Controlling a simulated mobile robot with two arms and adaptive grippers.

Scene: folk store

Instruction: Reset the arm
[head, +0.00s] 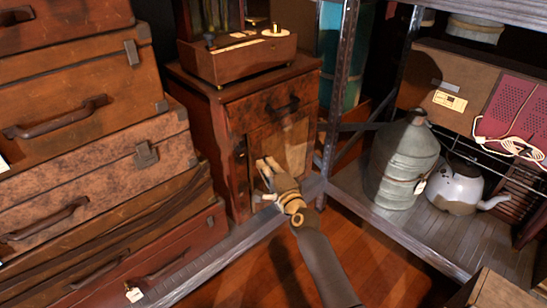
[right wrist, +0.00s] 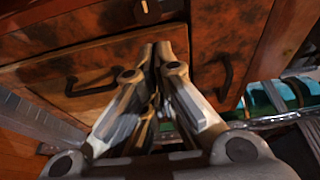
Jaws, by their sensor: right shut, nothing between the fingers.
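My right arm (head: 322,262) comes in from the bottom of the head view and reaches toward the front of a wooden cabinet (head: 222,135). My right gripper (head: 264,166) is shut and empty in front of the cabinet's lower door. In the right wrist view the fingers (right wrist: 161,48) meet at their tips, with the cabinet front behind them. I cannot tell whether the tips touch the cabinet. My left gripper is not in view.
Stacked suitcases (head: 95,180) stand left of the cabinet. A metal shelf rail (head: 240,245) runs low across the front. On the right shelf are a grey metal jug (head: 404,165) and a white kettle (head: 455,188). Wooden floor (head: 350,265) shows below.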

